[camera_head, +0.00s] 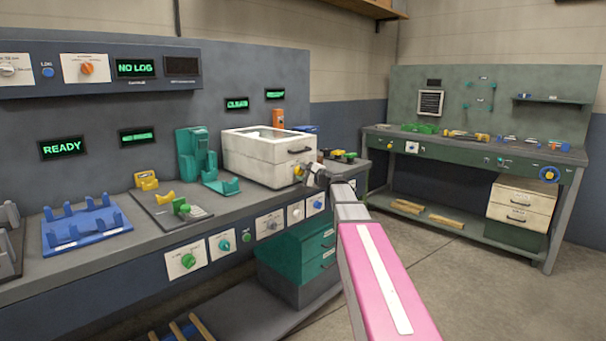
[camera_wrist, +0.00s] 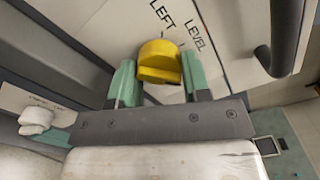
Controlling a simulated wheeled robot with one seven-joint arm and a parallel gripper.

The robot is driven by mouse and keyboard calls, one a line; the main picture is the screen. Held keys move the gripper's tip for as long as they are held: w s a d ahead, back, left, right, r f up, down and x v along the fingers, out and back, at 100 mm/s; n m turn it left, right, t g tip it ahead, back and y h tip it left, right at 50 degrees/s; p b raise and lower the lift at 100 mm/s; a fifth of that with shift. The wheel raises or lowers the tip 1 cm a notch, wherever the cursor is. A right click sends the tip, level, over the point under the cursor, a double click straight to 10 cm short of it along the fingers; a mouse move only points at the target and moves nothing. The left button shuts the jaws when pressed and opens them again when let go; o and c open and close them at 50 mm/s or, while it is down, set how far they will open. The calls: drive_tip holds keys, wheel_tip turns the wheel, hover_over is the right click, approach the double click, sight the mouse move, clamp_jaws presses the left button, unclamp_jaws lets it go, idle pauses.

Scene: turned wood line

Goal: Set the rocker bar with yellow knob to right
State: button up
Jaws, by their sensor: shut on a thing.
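The yellow knob (camera_wrist: 158,60) sits on the front of a white box (camera_head: 252,163) that stands on the workbench; a bit of the knob also shows in the head view (camera_head: 298,170). The words LEFT and LEVEL are printed on the white face beside the knob. My gripper (camera_wrist: 158,72) is shut on the knob, one green finger on each side of it. In the head view my gripper (camera_head: 312,175) is at the box's front right corner. The rocker bar's own body and any RIGHT marking are hidden or out of view.
A dark handle (camera_wrist: 285,38) stands out from the box face, right of the knob in the wrist view. A white knob (camera_wrist: 36,120) on a pale plate is at lower left there. A green bench (camera_head: 470,150) stands across open floor.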

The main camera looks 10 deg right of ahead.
drive_tip(key=o, duration=0.9)
drive_tip(key=v, duration=1.1)
